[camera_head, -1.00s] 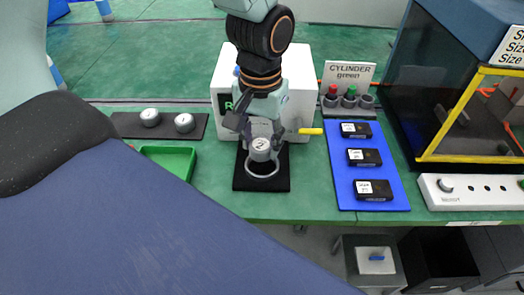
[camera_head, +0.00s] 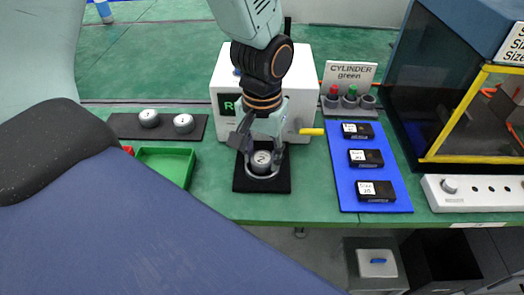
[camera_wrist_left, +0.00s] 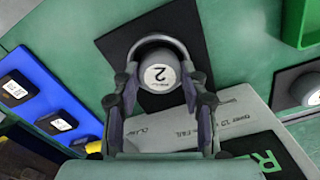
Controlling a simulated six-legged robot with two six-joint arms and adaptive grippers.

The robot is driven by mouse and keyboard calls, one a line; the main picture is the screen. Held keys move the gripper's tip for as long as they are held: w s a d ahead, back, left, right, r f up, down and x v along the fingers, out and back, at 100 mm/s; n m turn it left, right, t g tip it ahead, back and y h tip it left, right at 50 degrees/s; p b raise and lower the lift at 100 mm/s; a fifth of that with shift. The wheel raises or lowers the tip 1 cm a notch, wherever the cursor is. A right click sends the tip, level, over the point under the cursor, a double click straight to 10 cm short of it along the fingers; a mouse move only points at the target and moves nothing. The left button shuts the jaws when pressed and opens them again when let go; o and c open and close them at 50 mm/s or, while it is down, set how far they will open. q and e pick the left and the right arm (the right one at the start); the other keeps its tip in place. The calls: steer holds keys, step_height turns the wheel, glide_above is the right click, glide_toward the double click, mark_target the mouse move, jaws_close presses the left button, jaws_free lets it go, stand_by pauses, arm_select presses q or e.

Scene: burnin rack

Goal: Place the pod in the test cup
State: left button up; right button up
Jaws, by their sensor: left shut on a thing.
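The pod (camera_head: 261,159) is a grey cylinder with a pale top marked 2; it also shows in the wrist view (camera_wrist_left: 160,74). My left gripper (camera_head: 263,154) points down with its fingers closed on the pod's sides. In the wrist view the fingertips (camera_wrist_left: 160,82) flank it. The test cup (camera_head: 264,176) is a grey ring on a black square pad. Its rim shows around the pod's front in the head view and around its far side in the wrist view (camera_wrist_left: 162,39). The pod sits within the ring's outline; its base is hidden. My right gripper is out of view.
A white box (camera_head: 302,90) stands behind the pad. Two more pods (camera_head: 149,118) rest on a dark strip at left, near a green tray (camera_head: 166,151). A blue mat (camera_head: 344,196) with several black blocks lies at right. A yellow-edged enclosure (camera_head: 440,80) stands beyond.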

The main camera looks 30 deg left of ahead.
mark_target(262, 159)
arm_select(q)
steer(key=o, duration=0.9)
steer(key=shift+s+d+r, duration=0.1)
steer(key=shift+s+d, duration=0.05)
steer(key=shift+s, duration=0.05)
steer(key=shift+c, duration=0.2)
steer(key=shift+o, duration=1.4)
steer(key=shift+w, duration=0.15)
steer(key=shift+r, duration=0.1)
step_height(262, 159, up, 13)
steer(key=p, duration=0.4)
